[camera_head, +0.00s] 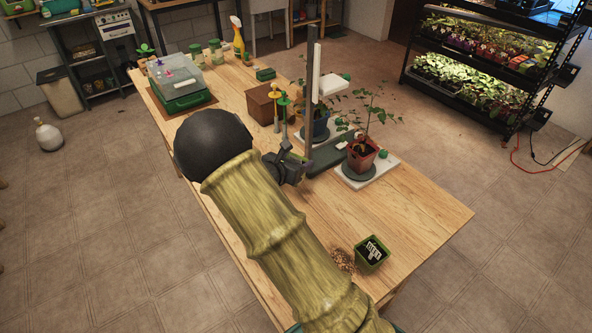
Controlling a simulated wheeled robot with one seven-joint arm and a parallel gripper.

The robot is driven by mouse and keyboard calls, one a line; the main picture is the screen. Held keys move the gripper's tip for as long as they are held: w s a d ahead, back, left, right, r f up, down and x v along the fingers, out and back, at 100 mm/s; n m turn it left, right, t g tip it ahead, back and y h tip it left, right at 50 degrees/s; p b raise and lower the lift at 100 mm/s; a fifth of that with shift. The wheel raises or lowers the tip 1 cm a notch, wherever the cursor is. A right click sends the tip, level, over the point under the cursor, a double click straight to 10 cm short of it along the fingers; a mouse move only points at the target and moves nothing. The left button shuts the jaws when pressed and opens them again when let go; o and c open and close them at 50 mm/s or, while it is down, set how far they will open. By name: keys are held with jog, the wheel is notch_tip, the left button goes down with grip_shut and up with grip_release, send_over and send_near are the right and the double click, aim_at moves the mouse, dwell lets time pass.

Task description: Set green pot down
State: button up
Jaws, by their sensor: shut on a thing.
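A square green pot (371,253) with dark contents and a white marked piece inside stands on the wooden table near its front edge, apart from my gripper. My gripper (297,161) is farther back, low over the table beside the dark upright stand.
A red pot with a plant (362,157) stands on a dark saucer on a white board (386,168). A blue pot (319,129) and the tall stand (313,80) are behind my gripper. Brown bits (342,260) lie beside the green pot. The table's right front (425,215) is clear.

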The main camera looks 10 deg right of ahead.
jog(key=shift+w+f, duration=0.1)
jog(key=shift+f, duration=1.8)
jog(key=shift+f, duration=0.1)
jog(key=o, duration=1.1)
jog(key=shift+c, duration=0.2)
jog(key=shift+d, duration=0.15)
jog(key=v, duration=1.2)
